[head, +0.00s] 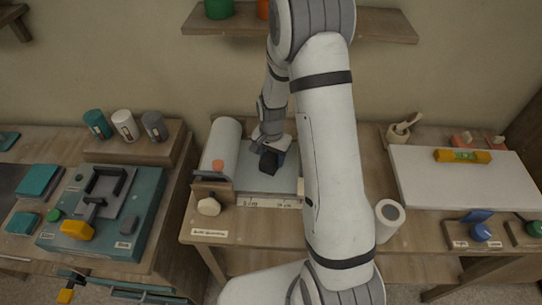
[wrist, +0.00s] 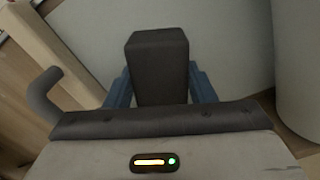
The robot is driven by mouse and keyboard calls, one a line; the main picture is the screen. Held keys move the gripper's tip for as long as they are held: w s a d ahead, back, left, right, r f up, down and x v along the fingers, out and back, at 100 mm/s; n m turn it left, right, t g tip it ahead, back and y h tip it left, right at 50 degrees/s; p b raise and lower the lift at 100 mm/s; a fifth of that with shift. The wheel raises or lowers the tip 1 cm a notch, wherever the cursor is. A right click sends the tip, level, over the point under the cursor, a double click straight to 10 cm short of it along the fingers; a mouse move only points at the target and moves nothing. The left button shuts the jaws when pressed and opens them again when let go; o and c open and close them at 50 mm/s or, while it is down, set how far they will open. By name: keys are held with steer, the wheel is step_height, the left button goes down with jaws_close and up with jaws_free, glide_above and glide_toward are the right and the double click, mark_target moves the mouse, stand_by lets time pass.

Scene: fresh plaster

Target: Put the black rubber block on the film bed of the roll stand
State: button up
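The black rubber block (head: 268,163) is between the fingers of my gripper (head: 274,158), over the roll stand. In the wrist view the block (wrist: 157,62) stands between the two blue fingers of my gripper (wrist: 160,88), which close on its sides. The film bed (head: 258,184) is a pale flat sheet right of the white film roll (head: 222,146). The bed (wrist: 228,45) also shows behind the block in the wrist view. I cannot tell whether the block touches the bed. My arm hides the bed's right part.
A teal station (head: 145,225) with a yellow knob stands left. Several cups line the shelf behind it. A white roll (head: 389,217) stands right of my arm. A white board (head: 440,187) bearing a yellow level (head: 462,156) lies further right. A wooden shelf (head: 385,25) hangs above.

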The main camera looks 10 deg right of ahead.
mark_target(272, 156)
steer(key=o, duration=0.5)
steer(key=shift+c, duration=0.2)
step_height(272, 156, up, 12)
steer(key=b, duration=0.1)
steer(key=s+r+n+t, duration=0.1)
steer(key=s+r+n, duration=0.3)
steer(key=s+r, duration=0.3)
steer(key=s+r+n+t, duration=0.2)
steer(key=s+r+n, duration=0.2)
steer(key=s, duration=1)
steer(key=shift+v, duration=1.6)
steer(key=shift+a, duration=0.15)
